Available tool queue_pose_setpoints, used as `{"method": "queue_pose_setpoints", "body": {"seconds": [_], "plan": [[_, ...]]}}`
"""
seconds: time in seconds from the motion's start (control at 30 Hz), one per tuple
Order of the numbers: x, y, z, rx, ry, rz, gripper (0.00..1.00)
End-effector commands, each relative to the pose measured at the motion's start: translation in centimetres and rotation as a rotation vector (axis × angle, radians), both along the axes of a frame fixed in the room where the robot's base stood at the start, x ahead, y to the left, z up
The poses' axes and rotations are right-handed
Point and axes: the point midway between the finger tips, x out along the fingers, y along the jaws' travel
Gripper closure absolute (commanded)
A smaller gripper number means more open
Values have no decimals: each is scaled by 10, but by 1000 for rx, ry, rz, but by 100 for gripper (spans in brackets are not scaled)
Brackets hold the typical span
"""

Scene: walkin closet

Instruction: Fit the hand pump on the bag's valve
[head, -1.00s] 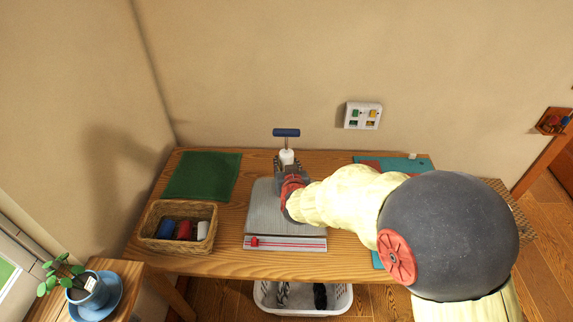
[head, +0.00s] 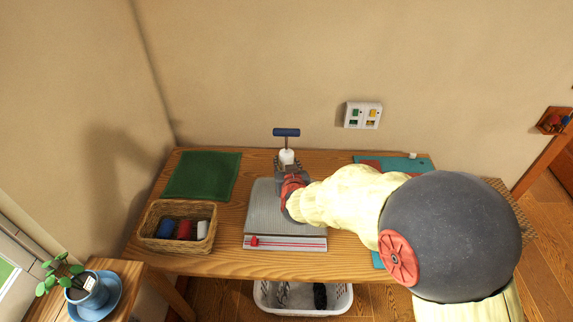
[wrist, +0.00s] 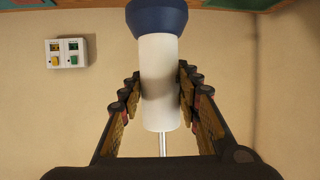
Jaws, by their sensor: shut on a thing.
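The hand pump has a white barrel (wrist: 158,80), a thin rod and a blue T-handle (head: 286,132). My gripper (head: 289,173) is shut on the barrel and holds the pump upright near the back of the table. In the wrist view my gripper's fingers (wrist: 158,88) press on both sides of the barrel, and the pump's wide blue end (wrist: 157,16) shows at the top. A teal sheet with reddish patches (head: 393,162), perhaps the bag, lies at the back right, partly behind my arm. A small white piece (head: 412,156) on it may be the valve; I cannot be sure.
A grey ribbed board (head: 262,209) with a red slider lies at the table's middle. A green cloth (head: 203,175) and a wicker basket (head: 148,240) of spools are on the left. A wall panel (head: 363,115) is behind. My arm covers the table's right side.

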Motion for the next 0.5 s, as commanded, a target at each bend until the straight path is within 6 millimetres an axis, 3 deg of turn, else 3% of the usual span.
{"method": "queue_pose_setpoints", "body": {"seconds": [0.5], "plan": [[1, 0, -4, 1, -3, 0, 100]]}}
